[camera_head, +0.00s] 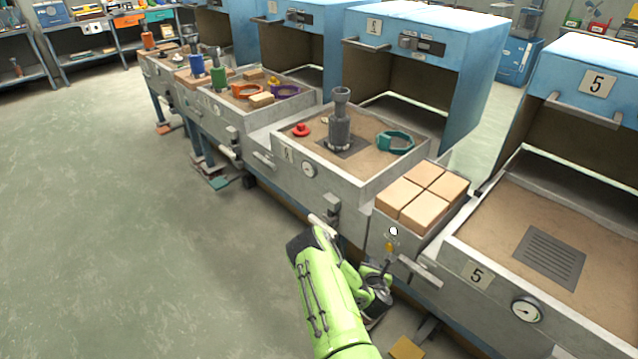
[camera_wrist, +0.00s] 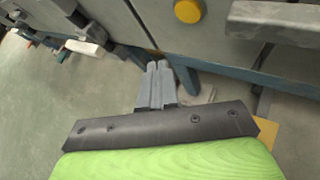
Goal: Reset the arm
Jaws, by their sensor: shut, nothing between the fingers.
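My gripper (camera_wrist: 157,85) shows in the wrist view with its two grey fingers together and nothing between them. It points toward the lower front of a grey workstation, below a round yellow button (camera_wrist: 187,11). In the head view my bright green arm (camera_head: 325,290) reaches in from the bottom centre and bends to the right. The gripper end is low in front of the station fronts, below the same yellow button (camera_head: 389,247). The fingers are small and dark there.
A white lever (camera_head: 322,222) sticks out beside my arm. A grey box of tan blocks (camera_head: 376,222) stands between a sand-filled station (camera_head: 363,158) and station 5 (camera_head: 478,271). A grey handle (camera_head: 420,273) juts out near my gripper. Open floor (camera_head: 120,220) lies at left.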

